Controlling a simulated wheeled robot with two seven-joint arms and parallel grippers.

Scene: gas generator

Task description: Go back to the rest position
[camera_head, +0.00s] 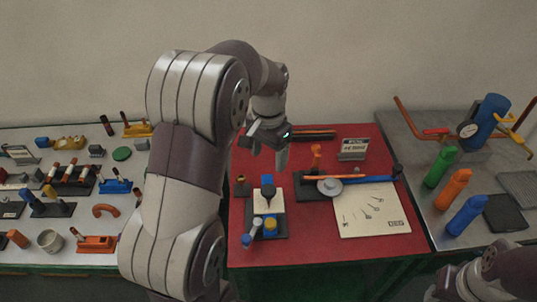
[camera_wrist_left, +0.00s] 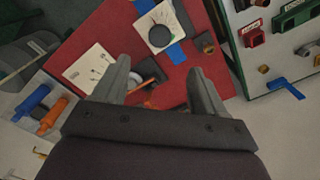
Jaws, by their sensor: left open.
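My left arm comes in from the left and rises over the red table (camera_head: 300,250). Its gripper (camera_head: 268,150) hangs above the back left part of that table. In the left wrist view the two fingers (camera_wrist_left: 158,85) are apart with nothing between them, so it is open and empty. Below it in that view are the red table top and a dark tool with an orange part. Part of my right arm (camera_head: 485,280) shows at the lower right of the head view; its gripper cannot be made out clearly.
A black and white device with blue parts (camera_head: 268,195), a white sheet with small tools (camera_head: 372,212) and a sign (camera_head: 353,148) are on the red table. The left table (camera_head: 75,250) holds many fittings. The right table holds green, orange and blue bottles (camera_head: 467,214) and a blue cylinder (camera_head: 487,118).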

